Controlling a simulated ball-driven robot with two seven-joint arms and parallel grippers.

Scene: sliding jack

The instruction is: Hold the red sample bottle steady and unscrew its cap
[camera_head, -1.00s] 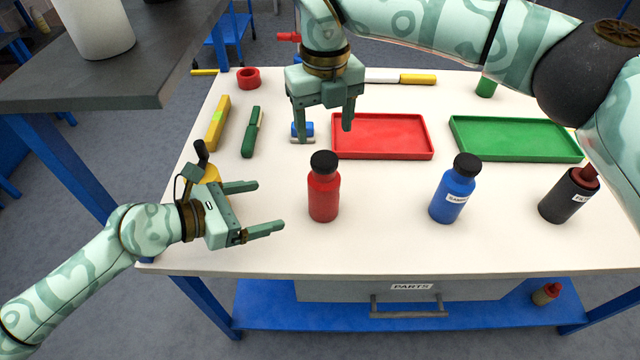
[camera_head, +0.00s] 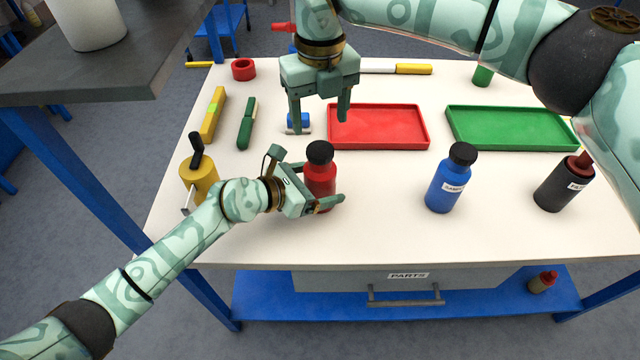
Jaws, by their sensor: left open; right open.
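The red sample bottle (camera_head: 320,177) stands upright on the white table, with its black cap (camera_head: 320,152) on. My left gripper (camera_head: 322,190) is open at the bottle from the left. One finger reaches across the near side of the bottle's lower body, and the other is partly hidden behind the bottle. I cannot tell whether either finger touches it. My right gripper (camera_head: 318,118) is open and empty, pointing down, above and behind the bottle at the left end of the red tray (camera_head: 380,144).
A blue bottle (camera_head: 445,185) and a dark bottle (camera_head: 560,185) stand to the right. A green tray (camera_head: 510,143) lies at the back right. A yellow cylinder with a black handle (camera_head: 199,180) stands left, close to my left arm. The front middle of the table is clear.

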